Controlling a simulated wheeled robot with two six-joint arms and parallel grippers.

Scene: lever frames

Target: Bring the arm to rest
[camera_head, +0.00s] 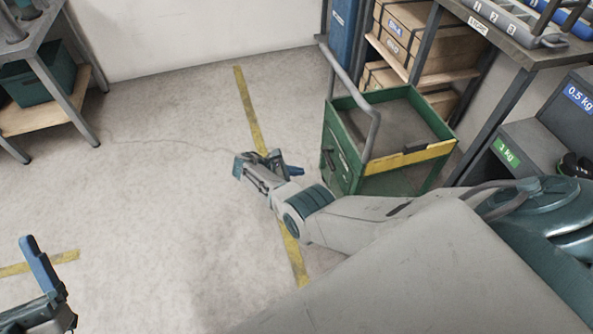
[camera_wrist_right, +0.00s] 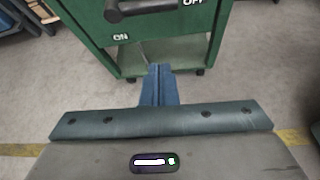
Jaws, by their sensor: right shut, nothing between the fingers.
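My right gripper (camera_head: 297,171) is in front of the green cart (camera_head: 391,181), left of it in the head view. In the right wrist view its blue fingers (camera_wrist_right: 158,72) are shut together with nothing between them. A dark lever (camera_wrist_right: 142,8) is on the cart's green panel, above the fingertips and apart from them. The panel is marked ON below the lever and OFF at its upper right. The picture's top edge cuts off part of the lever. My left gripper (camera_head: 38,264) is at the lower left corner; one blue finger shows and the rest is cut off.
A workbench (camera_head: 520,52) and shelves with cardboard boxes (camera_head: 430,35) stand behind and right of the cart. A bench with a teal bin (camera_head: 38,80) is at the upper left. Yellow floor tape (camera_head: 248,108) runs past my right gripper. The floor at left is clear.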

